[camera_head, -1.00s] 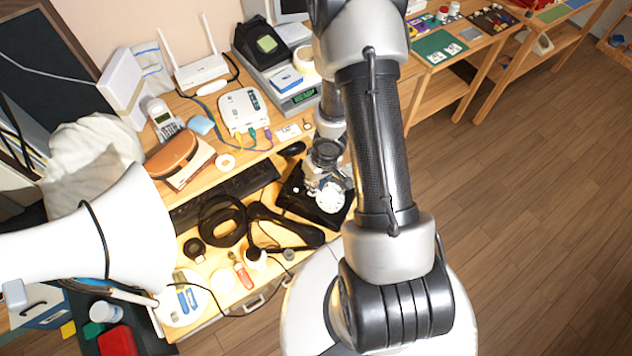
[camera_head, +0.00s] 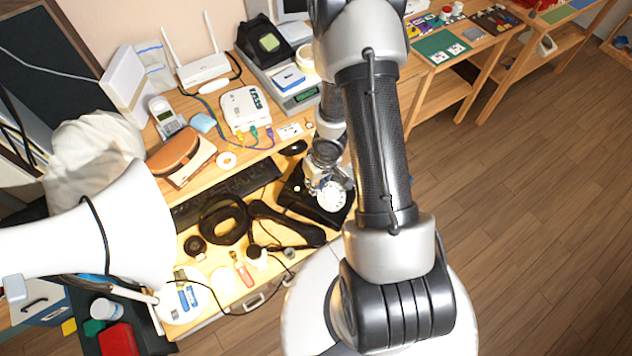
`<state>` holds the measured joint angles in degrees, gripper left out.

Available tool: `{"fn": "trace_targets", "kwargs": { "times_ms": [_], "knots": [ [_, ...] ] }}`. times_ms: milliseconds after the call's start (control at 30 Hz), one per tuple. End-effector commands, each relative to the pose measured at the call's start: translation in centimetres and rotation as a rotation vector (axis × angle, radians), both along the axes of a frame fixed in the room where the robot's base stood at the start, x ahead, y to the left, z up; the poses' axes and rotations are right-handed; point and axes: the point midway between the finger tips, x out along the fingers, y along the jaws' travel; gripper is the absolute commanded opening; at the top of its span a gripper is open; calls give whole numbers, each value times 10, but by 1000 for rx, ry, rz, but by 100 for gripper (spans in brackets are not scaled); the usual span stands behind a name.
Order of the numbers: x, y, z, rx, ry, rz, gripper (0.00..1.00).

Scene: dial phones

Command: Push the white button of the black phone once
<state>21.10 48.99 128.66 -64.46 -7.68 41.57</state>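The black phone (camera_head: 305,203) sits on the desk, left of my upper arm, with a round white dial (camera_head: 332,197) on its top. A small white spot on its left part, likely the white button (camera_head: 297,188), shows clear of my gripper. A black handset (camera_head: 287,223) lies off the phone along its front left side. My gripper (camera_head: 321,184) points down over the phone, close to the dial's upper left edge. It is small and partly hidden by my wrist, so its fingers and any contact cannot be made out.
A black keyboard (camera_head: 228,192), headphones (camera_head: 224,220) and a mouse (camera_head: 293,147) lie around the phone. Loose cables cross the desk's front.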

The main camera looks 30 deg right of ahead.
Motion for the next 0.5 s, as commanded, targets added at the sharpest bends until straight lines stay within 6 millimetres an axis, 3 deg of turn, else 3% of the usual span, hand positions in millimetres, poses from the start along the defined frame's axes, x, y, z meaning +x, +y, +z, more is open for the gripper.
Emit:
{"fn": "trace_targets", "kwargs": {
  "times_ms": [500],
  "knots": [
    [2, 3, -10, 4, 3, 2, 0]
  ]
}}
